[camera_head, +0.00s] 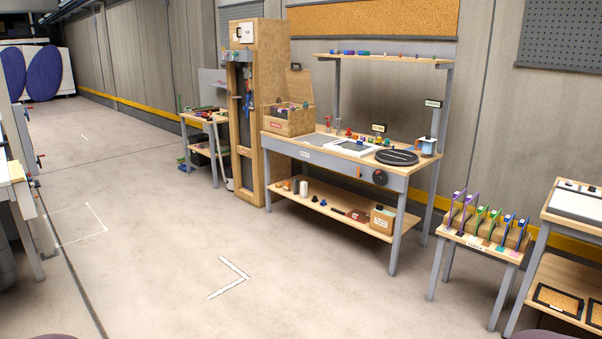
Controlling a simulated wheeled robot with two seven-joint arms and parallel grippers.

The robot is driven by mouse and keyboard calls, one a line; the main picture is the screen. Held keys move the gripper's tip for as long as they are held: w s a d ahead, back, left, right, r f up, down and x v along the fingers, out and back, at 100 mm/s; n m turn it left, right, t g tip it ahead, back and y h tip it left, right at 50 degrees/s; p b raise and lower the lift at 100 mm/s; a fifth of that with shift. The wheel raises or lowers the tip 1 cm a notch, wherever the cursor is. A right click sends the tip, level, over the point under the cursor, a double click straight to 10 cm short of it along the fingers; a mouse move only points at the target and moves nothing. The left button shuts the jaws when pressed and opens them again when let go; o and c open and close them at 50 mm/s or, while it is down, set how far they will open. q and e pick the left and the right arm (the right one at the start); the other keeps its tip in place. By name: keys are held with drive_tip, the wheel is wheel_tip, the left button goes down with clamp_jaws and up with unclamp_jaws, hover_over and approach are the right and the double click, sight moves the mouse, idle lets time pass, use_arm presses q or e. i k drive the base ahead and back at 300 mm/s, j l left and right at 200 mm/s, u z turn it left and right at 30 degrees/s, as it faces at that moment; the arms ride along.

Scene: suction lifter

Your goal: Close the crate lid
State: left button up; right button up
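A wooden crate (287,126) with a small red label stands on the left end of the workbench's top. Its wooden lid (299,84) is open and stands up behind the crate. Several dark and coloured items show inside the crate at its rim, too small to tell apart. Neither of my grippers is in view. Only dark rounded shapes show at the bottom edge, and I cannot tell what they are.
The workbench (335,159) also bears a dark round disc (397,157) and small coloured parts. A tall wooden cabinet (273,70) stands just left of it. A small table with coloured holders (487,228) stands at the right. The floor (190,220) in front is clear.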

sight(300, 87)
drive_tip(key=i, duration=5.25)
